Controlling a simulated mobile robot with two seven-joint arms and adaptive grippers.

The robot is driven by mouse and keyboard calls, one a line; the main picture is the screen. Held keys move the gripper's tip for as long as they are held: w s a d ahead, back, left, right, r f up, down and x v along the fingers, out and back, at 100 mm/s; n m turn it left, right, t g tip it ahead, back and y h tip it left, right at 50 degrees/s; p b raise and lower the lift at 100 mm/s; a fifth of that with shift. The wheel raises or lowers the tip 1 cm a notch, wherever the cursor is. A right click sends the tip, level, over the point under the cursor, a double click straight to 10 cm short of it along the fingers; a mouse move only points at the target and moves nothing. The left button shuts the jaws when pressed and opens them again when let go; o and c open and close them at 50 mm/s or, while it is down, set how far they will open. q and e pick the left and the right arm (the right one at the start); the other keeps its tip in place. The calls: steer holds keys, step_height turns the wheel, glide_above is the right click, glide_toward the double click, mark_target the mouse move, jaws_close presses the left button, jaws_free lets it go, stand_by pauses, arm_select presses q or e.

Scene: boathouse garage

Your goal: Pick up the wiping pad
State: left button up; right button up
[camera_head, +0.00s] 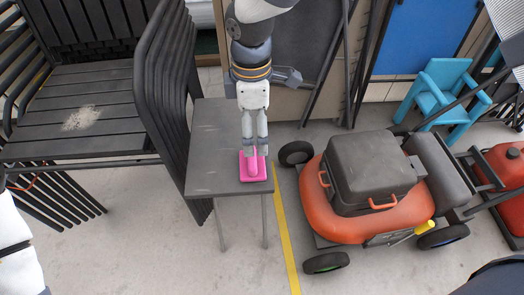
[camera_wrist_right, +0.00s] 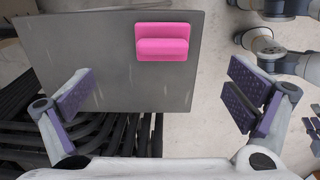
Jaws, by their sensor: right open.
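The pink wiping pad (camera_head: 256,175), with a raised grip on top, lies near the front right corner of a small grey table (camera_head: 213,130). In the right wrist view the pad (camera_wrist_right: 162,42) lies ahead of the open fingers, between their lines, with bare grey tabletop (camera_wrist_right: 75,45) to its left. My right gripper (camera_head: 255,149) comes down from above and covers part of the pad in the head view. Its fingers (camera_wrist_right: 160,97) are wide apart with nothing between them. I cannot tell the exact gap to the pad. My left gripper is out of view.
Stacked dark slatted chairs (camera_head: 95,95) stand close at the table's left. An orange mower-like machine (camera_head: 375,210) stands to the right, past a yellow floor line (camera_head: 284,225). A blue chair (camera_head: 445,95) is behind it. The floor in front is clear.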

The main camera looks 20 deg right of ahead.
mark_target(252, 160)
steer(key=f, duration=0.8)
steer(key=f+b, duration=0.1)
steer(key=f, duration=0.3)
steer(key=shift+a, duration=0.4)
steer(key=shift+r, duration=0.1)
steer(key=shift+c, duration=0.3)
steer(key=shift+s, duration=0.1)
steer(key=c, duration=1.3)
steer(key=shift+c, duration=0.2)
steer(key=shift+s, duration=0.1)
